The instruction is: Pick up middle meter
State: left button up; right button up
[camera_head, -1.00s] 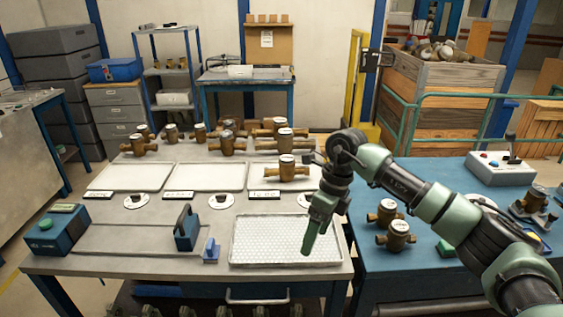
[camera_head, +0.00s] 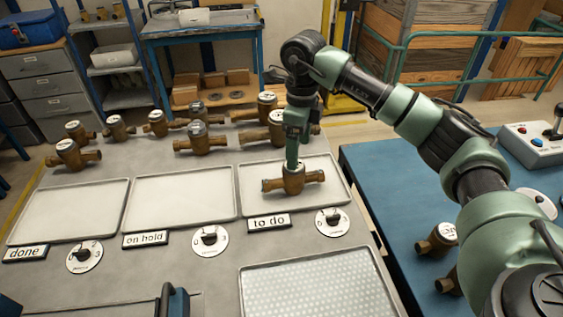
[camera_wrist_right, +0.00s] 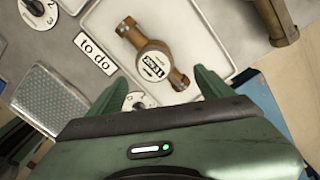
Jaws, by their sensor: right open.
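A brass meter (camera_head: 292,181) with a round white-faced top lies alone on the white "to do" tray (camera_head: 325,172). In the right wrist view the same meter (camera_wrist_right: 152,62) lies just beyond the fingers, its pipe ends running diagonally. My right gripper (camera_head: 292,160) points down at this meter in the head view and hides part of its top. Its two fingers show apart in the right wrist view (camera_wrist_right: 160,85), with nothing held between them. Whether the fingers touch the meter cannot be told. My left gripper is not in view.
Several brass meters (camera_head: 199,138) stand behind the trays. The "on hold" tray (camera_head: 180,200) and "done" tray (camera_head: 68,211) are empty. Round dials (camera_head: 333,222) and a textured tray (camera_head: 315,285) lie in front. A blue table (camera_head: 400,195) with more meters is at right.

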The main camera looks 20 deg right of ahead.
aim_at(293, 177)
jog(key=shift+w+f, duration=0.1)
jog(key=shift+f, duration=0.5)
jog(key=shift+s+f+p, duration=0.2)
jog(key=shift+f+p, duration=0.25)
jog(key=shift+s+a+f, duration=0.15)
jog(key=shift+f, duration=0.2)
jog(key=f+p, duration=0.1)
jog(key=f, duration=0.1)
jog(key=f+p, duration=0.1)
jog(key=shift+a+f, duration=0.4)
jog(key=shift+w+f, duration=0.2)
jog(key=shift+f, duration=0.25)
jog(key=c, duration=1.5)
grip_shut()
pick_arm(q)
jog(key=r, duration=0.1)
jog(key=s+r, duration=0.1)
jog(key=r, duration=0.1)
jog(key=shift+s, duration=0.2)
pick_arm(e)
jog(key=shift+r, duration=0.1)
